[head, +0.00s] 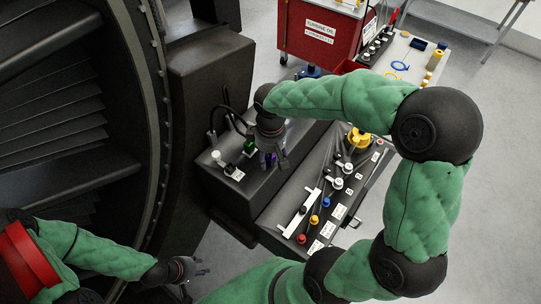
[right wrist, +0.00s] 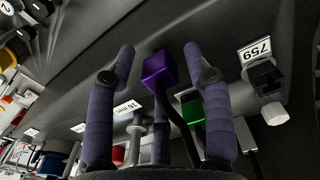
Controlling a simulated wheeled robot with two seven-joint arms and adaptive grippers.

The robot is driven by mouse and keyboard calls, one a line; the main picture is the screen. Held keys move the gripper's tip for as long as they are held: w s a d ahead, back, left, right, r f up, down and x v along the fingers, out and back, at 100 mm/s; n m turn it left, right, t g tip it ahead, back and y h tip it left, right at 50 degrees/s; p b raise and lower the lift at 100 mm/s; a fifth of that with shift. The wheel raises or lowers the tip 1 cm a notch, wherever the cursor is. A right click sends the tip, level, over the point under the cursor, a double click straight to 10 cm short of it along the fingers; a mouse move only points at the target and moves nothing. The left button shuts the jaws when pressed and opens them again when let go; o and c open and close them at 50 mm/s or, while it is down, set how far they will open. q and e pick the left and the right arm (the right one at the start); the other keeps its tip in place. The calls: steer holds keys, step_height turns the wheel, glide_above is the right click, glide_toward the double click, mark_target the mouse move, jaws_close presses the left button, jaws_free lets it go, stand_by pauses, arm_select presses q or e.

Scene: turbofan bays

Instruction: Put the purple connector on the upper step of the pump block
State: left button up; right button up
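The purple connector (right wrist: 158,68) sits at the end of a black cable in the right wrist view. A bit of its purple shows among the fingers in the head view (head: 270,157). My right gripper (head: 271,162) points down over the dark pump block (head: 218,190). Its fingers (right wrist: 160,62) stand apart on either side of the purple connector, with gaps visible. Whether the connector touches the block is unclear. My left gripper (head: 187,268) is low on the left, away from the block; its finger opening is too small to judge.
A green connector (right wrist: 192,108) is close beside the right gripper. A labelled fitting (right wrist: 268,82) stands on the block. A grey tray (head: 283,222) with several coloured fittings lies to the right. The large fan casing (head: 150,100) is at left; a red cart (head: 318,38) stands behind.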

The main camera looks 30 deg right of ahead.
mark_target(271, 157)
step_height(271, 157, up, 12)
steer(key=shift+r+p, duration=0.2)
steer(key=shift+p, duration=0.2)
stand_by(0.5)
